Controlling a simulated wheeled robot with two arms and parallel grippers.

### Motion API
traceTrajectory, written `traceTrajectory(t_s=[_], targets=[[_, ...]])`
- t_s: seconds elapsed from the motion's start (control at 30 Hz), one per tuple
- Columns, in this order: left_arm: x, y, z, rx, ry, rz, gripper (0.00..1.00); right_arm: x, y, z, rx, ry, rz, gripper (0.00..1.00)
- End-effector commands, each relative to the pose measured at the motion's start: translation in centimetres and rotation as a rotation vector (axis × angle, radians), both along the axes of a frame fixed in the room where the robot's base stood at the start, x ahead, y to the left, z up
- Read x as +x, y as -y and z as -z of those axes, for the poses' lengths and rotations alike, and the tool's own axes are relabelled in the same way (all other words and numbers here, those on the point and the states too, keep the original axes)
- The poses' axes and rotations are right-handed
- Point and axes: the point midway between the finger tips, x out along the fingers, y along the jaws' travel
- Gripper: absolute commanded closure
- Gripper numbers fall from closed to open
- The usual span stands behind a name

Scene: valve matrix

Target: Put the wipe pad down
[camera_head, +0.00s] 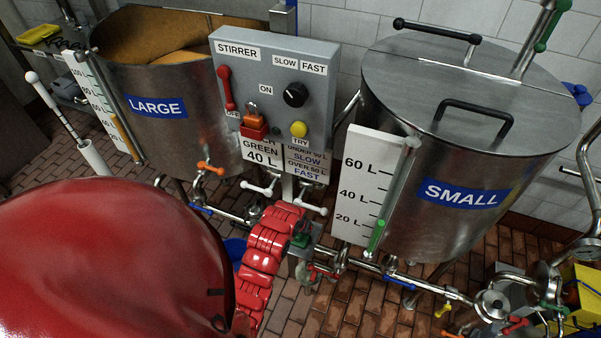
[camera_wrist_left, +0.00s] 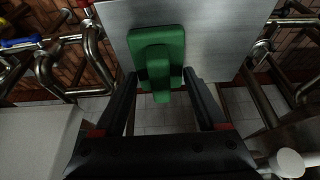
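The wipe pad appears to be the green block with a raised grip (camera_wrist_left: 157,62) in the left wrist view, lying against a flat steel plate (camera_wrist_left: 222,35). My left gripper (camera_wrist_left: 160,78) has its two black fingers spread wide, one on each side of the green grip, with clear gaps between fingers and grip. In the head view, a small green piece (camera_head: 300,240) shows at the end of my red arm, where the gripper is mostly hidden. My right gripper is not in view.
A LARGE tank (camera_head: 165,135) and a lidded SMALL tank (camera_head: 440,200) flank the grey stirrer box (camera_head: 283,85). Pipes with coloured valve handles run low between them. A yellow item (camera_head: 38,34) lies on a shelf at the upper left. Brick floor (camera_head: 365,312) shows below.

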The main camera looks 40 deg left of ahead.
Motion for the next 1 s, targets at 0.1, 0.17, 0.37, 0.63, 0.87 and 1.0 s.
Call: traceTrajectory(t_s=[0.1,0.17,0.37,0.63,0.87,1.0], targets=[[-0.3,0.0,0.3,-0.002,-0.008,-0.001,0.07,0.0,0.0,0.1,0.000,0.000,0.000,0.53],[-0.2,0.0,0.3,-0.002,-0.008,-0.001,0.00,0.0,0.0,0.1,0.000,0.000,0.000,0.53],[-0.2,0.0,0.3,-0.002,-0.006,-0.001,0.00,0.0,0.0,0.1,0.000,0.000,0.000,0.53],[-0.7,0.1,-0.9,-0.001,0.000,-0.002,0.00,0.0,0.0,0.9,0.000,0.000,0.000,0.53],[-2.5,0.9,-3.7,0.000,0.003,-0.001,0.00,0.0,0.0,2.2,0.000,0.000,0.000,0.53],[-3.6,1.2,-6.3,0.001,0.002,-0.002,0.00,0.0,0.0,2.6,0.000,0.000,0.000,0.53]])
